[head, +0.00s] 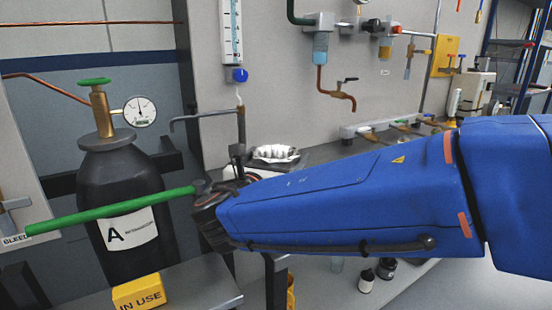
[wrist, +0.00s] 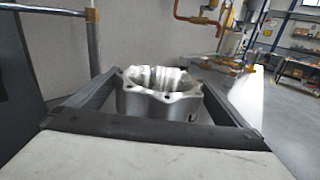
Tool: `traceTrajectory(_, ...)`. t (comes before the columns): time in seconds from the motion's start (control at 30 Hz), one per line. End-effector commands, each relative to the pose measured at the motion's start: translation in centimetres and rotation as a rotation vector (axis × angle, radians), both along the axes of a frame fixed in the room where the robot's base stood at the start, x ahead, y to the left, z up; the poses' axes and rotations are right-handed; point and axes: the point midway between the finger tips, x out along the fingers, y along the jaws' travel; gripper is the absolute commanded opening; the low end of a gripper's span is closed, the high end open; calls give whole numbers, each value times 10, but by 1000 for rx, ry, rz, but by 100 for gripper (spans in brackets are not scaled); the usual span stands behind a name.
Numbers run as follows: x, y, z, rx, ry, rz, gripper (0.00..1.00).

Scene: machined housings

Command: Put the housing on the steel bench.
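The housing is a bright silver metal part with a scalloped, bolt-holed rim and an open hollow top. In the wrist view the housing (wrist: 160,100) sits upright between the two dark fingers of my gripper (wrist: 160,88), which meet its left and right sides. In the head view the housing (head: 275,153) shows just above my blue arm, near the middle. My arm hides most of the gripper and the housing's underside there. A grey metal-topped surface (head: 195,292) is at the lower left; I cannot tell whether it is the steel bench.
A black gas cylinder (head: 122,190) with a gauge stands at left. A yellow IN USE block (head: 138,292) is on the grey surface. A green bar (head: 110,212) crosses the cylinder. Pipes and valves (head: 338,92) line the wall. Small jars (head: 367,280) stand at lower right.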

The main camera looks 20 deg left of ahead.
Motion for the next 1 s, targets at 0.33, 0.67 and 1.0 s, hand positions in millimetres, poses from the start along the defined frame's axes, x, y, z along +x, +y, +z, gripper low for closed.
traceTrajectory(0.33,-33,2,3,1,0,5,100)
traceTrajectory(0.67,-90,2,3,0,0,4,100)
traceTrajectory(1.0,-119,1,3,0,0,1,100)
